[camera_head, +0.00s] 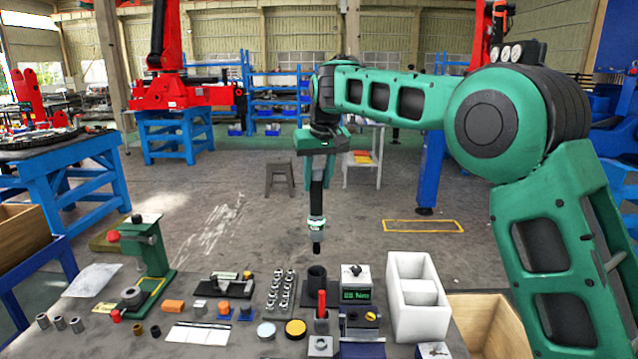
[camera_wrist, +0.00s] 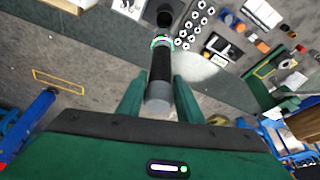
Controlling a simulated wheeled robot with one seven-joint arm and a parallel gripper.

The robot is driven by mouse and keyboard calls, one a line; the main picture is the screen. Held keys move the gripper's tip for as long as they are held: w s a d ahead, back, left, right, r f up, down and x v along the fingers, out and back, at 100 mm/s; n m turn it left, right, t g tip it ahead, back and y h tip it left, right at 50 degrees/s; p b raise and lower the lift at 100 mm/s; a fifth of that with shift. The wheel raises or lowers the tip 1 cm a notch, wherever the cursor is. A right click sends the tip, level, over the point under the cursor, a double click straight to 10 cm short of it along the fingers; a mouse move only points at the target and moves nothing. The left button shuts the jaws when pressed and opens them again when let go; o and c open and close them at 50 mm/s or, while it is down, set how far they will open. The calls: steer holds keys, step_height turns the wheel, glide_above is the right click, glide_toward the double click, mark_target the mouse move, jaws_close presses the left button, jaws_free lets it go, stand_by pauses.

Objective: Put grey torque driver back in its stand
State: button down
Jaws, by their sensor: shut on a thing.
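My gripper (camera_head: 318,160) is shut on the torque driver (camera_head: 316,205), which hangs upright with its tip down. The driver has a dark grip, a pale and green collar and a black tip. In the wrist view the driver (camera_wrist: 160,70) sits between the two green fingers of my gripper (camera_wrist: 158,100), its grey end toward the camera. A dark, open-topped cylindrical stand (camera_head: 317,282) is on the table below the driver. The tip is apart from the stand, above its opening in the head view. The stand (camera_wrist: 170,5) is partly hidden by the driver in the wrist view.
Around the stand are a rack of metal sockets (camera_head: 281,290), a box with a green display (camera_head: 356,284), a red-handled tool (camera_head: 321,304) and a yellow-topped disc (camera_head: 295,328). A tall white bin (camera_head: 418,310) stands to the right. A green press (camera_head: 147,245) stands left.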

mark_target(319, 192)
steer(key=shift+f, duration=2.8)
steer(key=shift+d+n, duration=0.15)
steer(key=shift+n, duration=0.75)
steer(key=shift+s, duration=0.1)
steer(key=shift+f, duration=0.1)
